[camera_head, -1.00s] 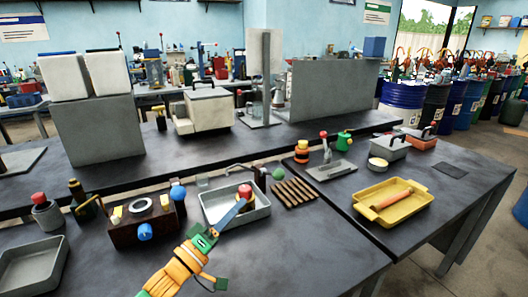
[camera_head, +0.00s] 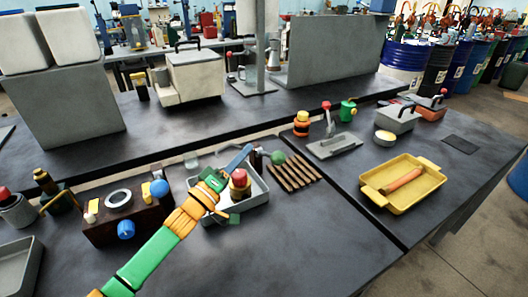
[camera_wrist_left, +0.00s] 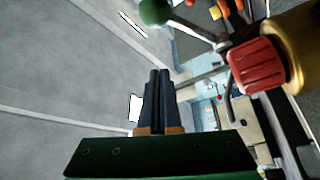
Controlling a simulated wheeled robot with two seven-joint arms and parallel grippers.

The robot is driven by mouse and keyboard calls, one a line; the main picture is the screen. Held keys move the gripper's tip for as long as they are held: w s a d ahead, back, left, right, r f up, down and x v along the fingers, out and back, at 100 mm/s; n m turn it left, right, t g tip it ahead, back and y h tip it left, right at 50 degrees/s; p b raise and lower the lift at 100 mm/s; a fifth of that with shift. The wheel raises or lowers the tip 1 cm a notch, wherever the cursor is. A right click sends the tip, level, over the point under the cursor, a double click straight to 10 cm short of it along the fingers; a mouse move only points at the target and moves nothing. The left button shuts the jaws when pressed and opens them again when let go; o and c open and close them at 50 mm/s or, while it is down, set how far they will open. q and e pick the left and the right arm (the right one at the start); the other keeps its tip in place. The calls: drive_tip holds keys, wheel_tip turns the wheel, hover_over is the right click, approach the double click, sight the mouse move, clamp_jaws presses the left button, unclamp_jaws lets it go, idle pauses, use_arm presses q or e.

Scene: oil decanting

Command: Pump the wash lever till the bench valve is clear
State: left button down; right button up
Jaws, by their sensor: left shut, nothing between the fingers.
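A brass valve with a red cap (camera_head: 240,179) stands in a grey tray (camera_head: 262,190); it shows large at the right of the left wrist view (camera_wrist_left: 258,66). A metal lever with a green ball knob (camera_head: 278,157) is at the tray's back right edge; the knob also shows at the top of the wrist view (camera_wrist_left: 155,11). My left gripper (camera_head: 248,150) reaches over the tray, just left of the valve, its blue fingers pointing toward the lever. In the wrist view the fingers (camera_wrist_left: 158,75) are together and empty, apart from the knob. My right gripper is out of view.
A brown block with knobs (camera_head: 117,218) stands left of the tray. Several wooden slats (camera_head: 292,172) lie to its right. A red-knobbed lever on a plate (camera_head: 333,146) and a yellow tray (camera_head: 402,185) stand farther right.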

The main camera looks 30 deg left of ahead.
sight(264, 154)
use_arm(q)
drive_tip(key=w+d, duration=0.1)
drive_tip(key=d, duration=0.1)
drive_tip(key=w+d+p, duration=0.1)
drive_tip(key=w, duration=0.1)
drive_tip(key=shift+w+d+f, duration=0.3)
drive_tip(key=shift+d+f, duration=0.1)
